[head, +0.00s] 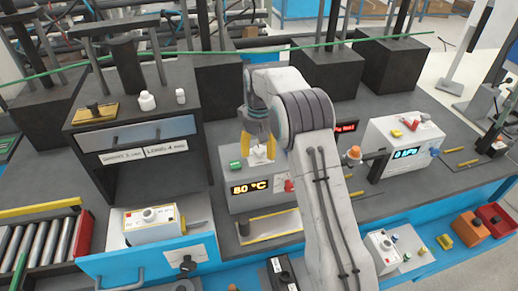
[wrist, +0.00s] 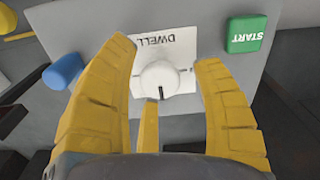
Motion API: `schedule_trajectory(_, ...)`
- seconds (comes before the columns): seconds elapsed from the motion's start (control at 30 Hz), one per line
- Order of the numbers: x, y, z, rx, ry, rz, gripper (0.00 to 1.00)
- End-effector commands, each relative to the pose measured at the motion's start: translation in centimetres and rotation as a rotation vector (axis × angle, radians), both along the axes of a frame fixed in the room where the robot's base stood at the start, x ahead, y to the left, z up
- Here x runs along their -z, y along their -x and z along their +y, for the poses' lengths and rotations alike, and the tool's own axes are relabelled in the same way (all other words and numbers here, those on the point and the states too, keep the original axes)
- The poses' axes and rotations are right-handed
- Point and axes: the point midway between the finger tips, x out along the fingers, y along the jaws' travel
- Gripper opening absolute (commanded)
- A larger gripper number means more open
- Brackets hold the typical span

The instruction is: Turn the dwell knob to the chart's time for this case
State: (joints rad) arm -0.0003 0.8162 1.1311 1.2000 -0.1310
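The white dwell knob (wrist: 159,78) sits on a white plate marked DWELL (wrist: 180,45), upside down in the wrist view. A dark pointer line is on the knob's lower edge in that view. My gripper (wrist: 165,58) is open, its yellow fingers on either side of the knob with gaps showing. In the head view my gripper (head: 258,148) is over the grey heater box, whose display (head: 249,187) appears to read 80 °C. Two white labels (head: 122,156) (head: 166,148) on the shelf unit look like a Standard and a Long time; their numbers are hard to read.
A green START button (wrist: 246,33) is beside the knob plate, and a blue part (wrist: 62,71) is on the other side. A red part (head: 289,185) is near the display. A white box with a knob (head: 148,222) stands at left; another device (head: 400,145) stands at right.

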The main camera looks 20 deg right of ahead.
Motion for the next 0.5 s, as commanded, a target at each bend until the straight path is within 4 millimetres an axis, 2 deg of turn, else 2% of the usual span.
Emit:
schedule_trajectory(0.33,-0.6,-0.1,0.0,0.000,0.000,-0.006,0.61)
schedule_trajectory(0.5,-2.7,-0.2,0.0,0.000,0.000,-0.009,0.61)
